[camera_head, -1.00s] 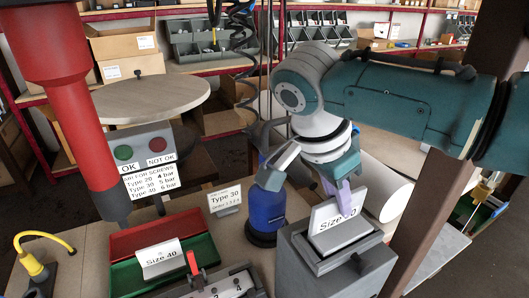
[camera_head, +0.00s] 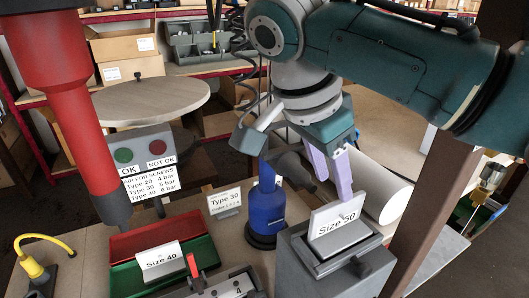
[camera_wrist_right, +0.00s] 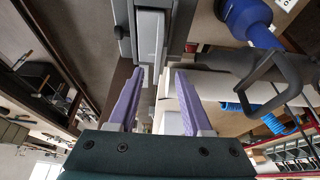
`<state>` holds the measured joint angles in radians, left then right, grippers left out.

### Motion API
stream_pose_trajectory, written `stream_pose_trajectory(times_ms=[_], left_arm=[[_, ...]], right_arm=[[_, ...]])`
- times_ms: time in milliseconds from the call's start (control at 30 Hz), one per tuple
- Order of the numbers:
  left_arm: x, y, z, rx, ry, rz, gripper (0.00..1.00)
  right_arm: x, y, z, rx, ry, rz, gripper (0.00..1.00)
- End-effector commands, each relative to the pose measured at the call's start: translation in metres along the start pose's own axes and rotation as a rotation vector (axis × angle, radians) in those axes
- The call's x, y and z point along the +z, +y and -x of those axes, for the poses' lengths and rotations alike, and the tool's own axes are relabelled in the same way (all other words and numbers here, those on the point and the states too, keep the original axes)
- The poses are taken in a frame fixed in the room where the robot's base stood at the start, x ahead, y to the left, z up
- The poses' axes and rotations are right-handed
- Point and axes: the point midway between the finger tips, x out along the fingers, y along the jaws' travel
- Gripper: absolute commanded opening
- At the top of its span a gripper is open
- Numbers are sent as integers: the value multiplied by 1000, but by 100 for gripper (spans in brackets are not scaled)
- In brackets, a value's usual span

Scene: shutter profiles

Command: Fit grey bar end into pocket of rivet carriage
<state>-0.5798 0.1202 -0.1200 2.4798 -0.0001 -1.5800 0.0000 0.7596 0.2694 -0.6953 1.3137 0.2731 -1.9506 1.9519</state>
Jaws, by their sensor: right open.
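My right gripper (camera_head: 330,178) is open, its two purple fingers apart and empty, just above the grey box (camera_head: 300,262) with the "Size 50" card (camera_head: 338,222). In the right wrist view the open fingers (camera_wrist_right: 160,74) point towards the grey box (camera_wrist_right: 151,32), with nothing between them. A grey fixture with a red lever and printed marks (camera_head: 235,285) is cut off by the bottom edge of the head view; it may be the rivet carriage, and its pocket cannot be made out. I cannot pick out a grey bar. My left gripper is not in view.
A blue bottle-like tool (camera_head: 266,208) stands left of the grey box. A red and green tray (camera_head: 120,272) with a "Size 40" card lies further left, near a red column (camera_head: 75,100). A white roll (camera_head: 385,190) lies behind the box.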

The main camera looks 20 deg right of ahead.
Motion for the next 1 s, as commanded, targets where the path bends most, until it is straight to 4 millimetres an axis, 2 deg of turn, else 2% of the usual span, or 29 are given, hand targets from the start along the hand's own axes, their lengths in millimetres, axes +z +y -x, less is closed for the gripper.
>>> stream_pose_trajectory(times_ms=[33,200,367,467,567,633,733,867,1000], left_arm=[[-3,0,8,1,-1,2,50],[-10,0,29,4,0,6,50],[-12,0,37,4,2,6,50],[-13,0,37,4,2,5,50],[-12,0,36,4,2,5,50],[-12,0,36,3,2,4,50],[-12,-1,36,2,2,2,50],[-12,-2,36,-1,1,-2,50],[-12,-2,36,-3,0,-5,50]], right_arm=[[-1,-1,17,-4,-2,1,49],[-3,0,48,1,0,2,49],[0,1,55,1,-3,9,49],[15,9,48,-10,-39,98,49],[45,29,32,-53,-124,309,49],[70,51,22,-113,-200,504,49],[94,86,12,-236,-280,779,49],[100,130,8,-400,-283,1077,49],[82,170,9,-507,-187,1324,49]])
